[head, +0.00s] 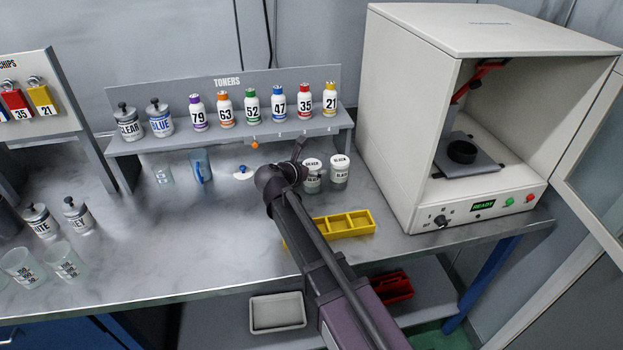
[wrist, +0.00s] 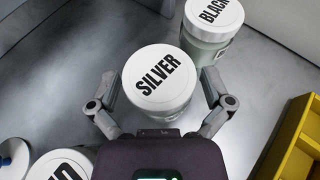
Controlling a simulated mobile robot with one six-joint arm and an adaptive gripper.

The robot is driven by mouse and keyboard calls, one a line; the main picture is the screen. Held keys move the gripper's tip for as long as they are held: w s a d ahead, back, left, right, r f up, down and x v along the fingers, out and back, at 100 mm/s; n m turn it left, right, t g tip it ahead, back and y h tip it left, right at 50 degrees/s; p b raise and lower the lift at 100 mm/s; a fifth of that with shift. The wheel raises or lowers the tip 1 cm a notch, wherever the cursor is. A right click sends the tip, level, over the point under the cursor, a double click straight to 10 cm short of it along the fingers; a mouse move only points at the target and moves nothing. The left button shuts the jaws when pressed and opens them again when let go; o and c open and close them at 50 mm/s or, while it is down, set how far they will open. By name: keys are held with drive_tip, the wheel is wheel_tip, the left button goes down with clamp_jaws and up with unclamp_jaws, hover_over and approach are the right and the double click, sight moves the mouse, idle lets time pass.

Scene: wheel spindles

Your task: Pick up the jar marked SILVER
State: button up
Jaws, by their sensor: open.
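The jar marked SILVER (wrist: 160,82) has a round white lid with black lettering and a pale body. It stands upright in the middle of the wrist view. My gripper (wrist: 159,90) is open, with one finger on each side of this jar. Small gaps seem to show beside the lid, but I cannot tell how low the fingers reach. In the head view my gripper (head: 297,163) is over the bench beside two white-lidded jars. Their lettering is too small there to tell which is SILVER, and my arm hides part of this area.
A jar marked BLACK (wrist: 211,28) stands close behind at upper right. Another white-lidded jar (wrist: 62,166), its label partly hidden, is at lower left. A yellow tray (wrist: 292,140) lies to the right. The toner shelf (head: 230,142) is behind, and a white oven (head: 400,120) at right.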

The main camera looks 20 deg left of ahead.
idle(0.4)
drive_tip(key=c, duration=1.1)
drive_tip(key=shift+r, duration=0.25)
wheel_tip(320, 180, up, 3)
drive_tip(key=p, duration=0.3)
drive_tip(key=shift+s+r+p, duration=0.2)
drive_tip(key=shift+r+p, duration=0.1)
drive_tip(key=shift+p, duration=0.25)
drive_tip(key=s+r, duration=0.1)
drive_tip(key=s, duration=1.4)
drive_tip(key=shift+s+d+p, duration=0.15)
drive_tip(key=shift+s+p, duration=0.15)
drive_tip(key=shift+p, duration=0.15)
